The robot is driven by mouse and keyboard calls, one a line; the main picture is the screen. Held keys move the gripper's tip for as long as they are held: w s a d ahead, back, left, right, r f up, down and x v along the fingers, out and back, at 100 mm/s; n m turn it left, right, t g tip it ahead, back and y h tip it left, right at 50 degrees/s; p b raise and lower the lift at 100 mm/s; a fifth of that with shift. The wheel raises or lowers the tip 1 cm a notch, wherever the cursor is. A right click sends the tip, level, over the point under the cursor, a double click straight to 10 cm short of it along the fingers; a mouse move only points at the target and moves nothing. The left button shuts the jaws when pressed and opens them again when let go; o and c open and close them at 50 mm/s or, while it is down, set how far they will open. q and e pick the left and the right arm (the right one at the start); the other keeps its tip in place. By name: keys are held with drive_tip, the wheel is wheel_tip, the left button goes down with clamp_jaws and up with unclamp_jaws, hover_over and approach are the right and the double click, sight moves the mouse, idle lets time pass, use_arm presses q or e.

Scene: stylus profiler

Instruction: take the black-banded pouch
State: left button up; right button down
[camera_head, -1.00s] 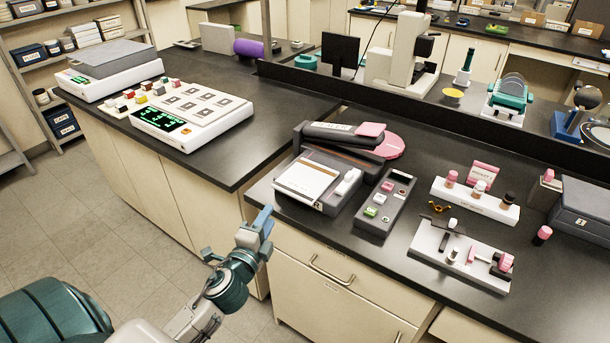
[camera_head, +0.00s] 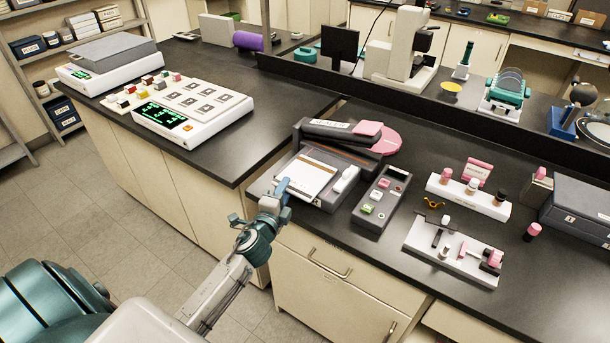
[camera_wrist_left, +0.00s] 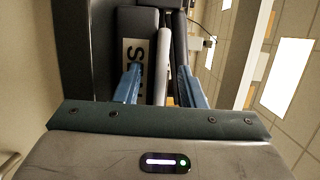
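I cannot make out which item is the black-banded pouch. My right gripper is not in view.
A keypad box (camera_head: 381,199) stands right of the device. A white rack of small bottles (camera_head: 467,196), a white tray with small parts (camera_head: 425,240) and a dark case (camera_head: 580,207) stand farther right. The left bench holds a white panel (camera_head: 192,108) with a green display.

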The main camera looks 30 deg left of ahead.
use_arm(q)
clamp_jaws()
drive_tip(key=shift+r, duration=0.1)
drive_tip(key=shift+r, duration=0.45)
wheel_tip(320, 180, up, 2)
drive_tip(key=shift+r+p, duration=0.1)
drive_tip(key=shift+p, duration=0.25)
drive_tip(key=s+d+r, duration=0.1)
drive_tip(key=s+d, duration=0.7)
drive_tip(key=d, duration=0.5)
drive_tip(key=shift+s+d+r+b, duration=0.15)
drive_tip(key=shift+d+r+b, duration=0.2)
drive_tip(key=shift+r, duration=0.05)
